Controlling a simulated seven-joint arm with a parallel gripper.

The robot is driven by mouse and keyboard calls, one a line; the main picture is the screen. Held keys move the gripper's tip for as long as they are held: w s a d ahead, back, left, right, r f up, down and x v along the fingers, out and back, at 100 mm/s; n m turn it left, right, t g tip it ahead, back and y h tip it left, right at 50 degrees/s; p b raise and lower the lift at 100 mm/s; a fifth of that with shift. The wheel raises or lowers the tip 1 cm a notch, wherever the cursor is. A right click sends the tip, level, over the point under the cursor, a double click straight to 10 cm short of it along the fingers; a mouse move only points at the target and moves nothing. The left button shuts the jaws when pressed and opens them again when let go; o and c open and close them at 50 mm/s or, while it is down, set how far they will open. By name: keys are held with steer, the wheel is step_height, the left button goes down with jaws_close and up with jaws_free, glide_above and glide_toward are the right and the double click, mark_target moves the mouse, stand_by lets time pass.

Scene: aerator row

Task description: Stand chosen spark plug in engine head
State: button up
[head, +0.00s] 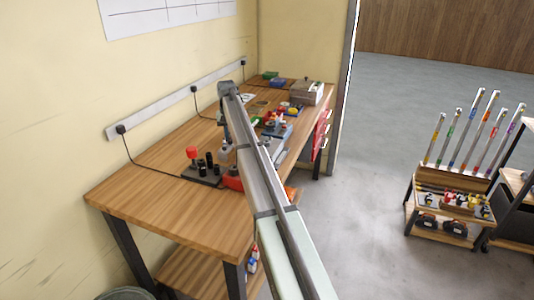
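No spark plug can be made out at this size. The engine head cannot be told for sure among the small objects on the workbench (140,199). My arm reaches across the bench from the lower right, and a dark part of it bends down near the bench's middle. My gripper seems to be at the lower end of that part, but its fingers cannot be made out. Whether it holds anything cannot be seen. My arm hides part of the bench middle.
A dark base holds a red-topped post (192,153) and several black cylinders (209,160). Coloured items crowd the bench behind my arm, with a pale box (306,93) at the far end. The near left bench top is clear. A trolley (448,205) stands at right.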

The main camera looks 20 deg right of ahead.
jaws_close()
steer(key=shift+r, duration=0.1)
steer(key=shift+r, duration=1.4)
steer(key=s+d+r+m, duration=0.1)
steer(key=s+d+r, duration=0.25)
steer(key=d, duration=0.25)
steer(key=s+d+r+m, duration=0.1)
steer(key=s+d+r, duration=0.1)
steer(key=d+r, duration=0.35)
steer(key=shift+s+d+f+m, duration=0.2)
steer(key=shift+s+f+m, duration=0.15)
steer(key=shift+s+f, duration=0.4)
steer(key=shift+s+d+f+m, duration=0.3)
steer(key=shift+s+f, duration=0.2)
steer(key=shift+f, duration=0.55)
steer(key=shift+s+d+f+m, duration=0.15)
steer(key=shift+s+f+m, duration=0.2)
steer(key=shift+s+f, duration=0.4)
